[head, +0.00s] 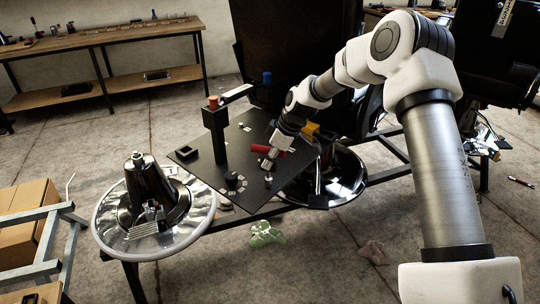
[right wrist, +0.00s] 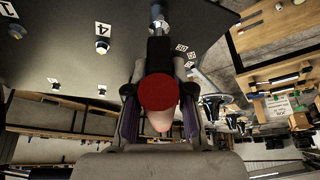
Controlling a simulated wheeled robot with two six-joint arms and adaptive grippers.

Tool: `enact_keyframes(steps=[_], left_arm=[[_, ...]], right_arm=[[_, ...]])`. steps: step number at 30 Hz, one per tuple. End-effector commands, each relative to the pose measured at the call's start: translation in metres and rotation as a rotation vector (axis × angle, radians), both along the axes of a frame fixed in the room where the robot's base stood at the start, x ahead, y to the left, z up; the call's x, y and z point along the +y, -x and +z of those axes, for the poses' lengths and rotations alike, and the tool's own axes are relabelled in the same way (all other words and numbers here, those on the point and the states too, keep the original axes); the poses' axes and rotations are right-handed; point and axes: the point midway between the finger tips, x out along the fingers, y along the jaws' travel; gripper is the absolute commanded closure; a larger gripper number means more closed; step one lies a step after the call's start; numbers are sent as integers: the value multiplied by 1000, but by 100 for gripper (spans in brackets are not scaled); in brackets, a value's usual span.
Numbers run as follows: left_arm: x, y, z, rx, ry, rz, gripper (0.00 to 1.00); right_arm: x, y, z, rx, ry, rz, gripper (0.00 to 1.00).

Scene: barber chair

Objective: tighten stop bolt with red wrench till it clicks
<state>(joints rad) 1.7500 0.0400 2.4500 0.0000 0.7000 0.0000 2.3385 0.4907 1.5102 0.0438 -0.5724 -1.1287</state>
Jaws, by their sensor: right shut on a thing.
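My right gripper (head: 268,163) is low over the dark tilted plate (head: 207,164), shut on the red wrench (head: 262,149). In the right wrist view, the wrench's round red end (right wrist: 158,92) faces the camera between my fingers (right wrist: 158,120). A shiny metal piece (right wrist: 158,20) lies beyond it, in line with the wrench. A small bolt-like piece (head: 268,180) stands on the plate just below the gripper. I cannot tell which piece is the stop bolt or whether the wrench is seated on it. My left gripper is out of view.
A black post (head: 215,135) with a red-orange top rises from the plate. A black knob (head: 232,180) has white number labels around it. A yellow piece (head: 310,129) is behind the gripper. A chrome base (head: 150,200) stands left; a wooden workbench (head: 110,38) is behind.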

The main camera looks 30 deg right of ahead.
Motion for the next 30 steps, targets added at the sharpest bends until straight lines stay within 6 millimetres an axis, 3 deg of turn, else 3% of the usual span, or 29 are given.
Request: enact_keyframes(steps=[10, 30], left_arm=[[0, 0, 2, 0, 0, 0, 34], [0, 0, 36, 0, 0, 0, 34]], right_arm=[[0, 0, 1, -1, 1, -12, 100], [1, 0, 3, -1, 1, -223, 100]])
